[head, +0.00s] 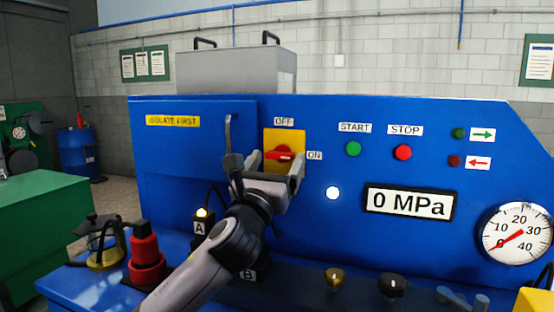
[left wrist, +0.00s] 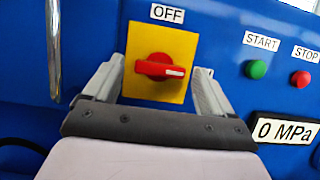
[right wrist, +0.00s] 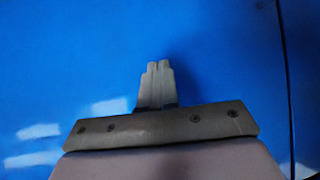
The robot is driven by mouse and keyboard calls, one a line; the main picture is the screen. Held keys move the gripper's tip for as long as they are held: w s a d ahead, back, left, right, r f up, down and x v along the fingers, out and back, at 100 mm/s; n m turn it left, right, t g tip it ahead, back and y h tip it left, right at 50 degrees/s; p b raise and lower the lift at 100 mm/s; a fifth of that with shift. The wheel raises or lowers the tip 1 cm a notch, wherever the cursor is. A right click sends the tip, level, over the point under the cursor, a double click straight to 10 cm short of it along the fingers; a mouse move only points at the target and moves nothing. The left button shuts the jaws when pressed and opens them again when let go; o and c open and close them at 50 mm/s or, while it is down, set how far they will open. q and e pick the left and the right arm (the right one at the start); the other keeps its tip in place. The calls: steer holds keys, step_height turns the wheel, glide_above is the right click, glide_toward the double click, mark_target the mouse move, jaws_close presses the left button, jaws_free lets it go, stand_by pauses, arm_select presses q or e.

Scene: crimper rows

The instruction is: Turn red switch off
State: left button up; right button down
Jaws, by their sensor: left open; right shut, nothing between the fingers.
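The red rotary switch (head: 280,153) sits on a yellow plate (head: 271,136) on the blue panel, with an OFF label above and an ON label at its right. In the left wrist view the red switch (left wrist: 158,67) lies sideways, its white mark pointing right, toward the ON side. My left gripper (head: 278,160) is open in front of the plate. Its fingers also show in the left wrist view (left wrist: 163,85), one on each side of the switch, with gaps to the knob. My right gripper (right wrist: 160,66) is shut and empty, seen only in the right wrist view against a blue surface.
A vertical metal handle (head: 228,134) stands just left of the switch. Green START (head: 353,149) and red STOP (head: 403,152) buttons, a 0 MPa display (head: 409,202) and a gauge (head: 516,234) are to the right. A red and black cylinder (head: 146,255) stands at the lower left.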

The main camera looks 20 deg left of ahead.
arm_select(q)
steer(key=shift+w+r, duration=0.25)
steer(key=shift+w, duration=0.15)
steer(key=c, duration=1.1)
steer(key=shift+o, duration=0.2)
